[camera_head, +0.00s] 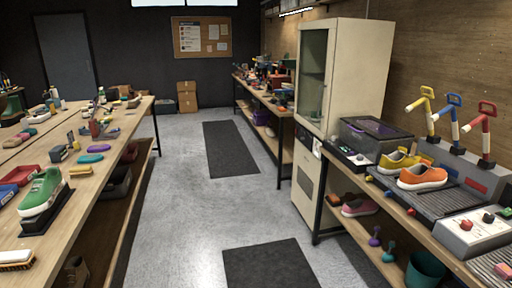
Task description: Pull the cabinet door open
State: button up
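A tall cream cabinet (360,75) stands to the right of the aisle, between two benches. Its narrow front faces left and has a framed glass door (312,75) in the upper part. The door looks closed, flush with the cabinet body. A small handle or latch (315,115) seems to be near the bottom of the door, but it is too small to tell. Below is a control panel (306,143) and a lower cream panel (305,180). My gripper is not in view.
The right bench (425,235) holds a lidded bin (375,135), orange sneaker (422,178) and colored-handled stands (478,135). The left workbench (85,195) is cluttered. The grey aisle floor (200,215) between them is clear, with dark mats (230,150) lying flat.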

aim_at(331, 24)
jog(key=u, duration=0.25)
jog(key=i, duration=1.6)
jog(key=u, duration=0.45)
jog(key=i, duration=1.8)
jog(key=u, duration=0.1)
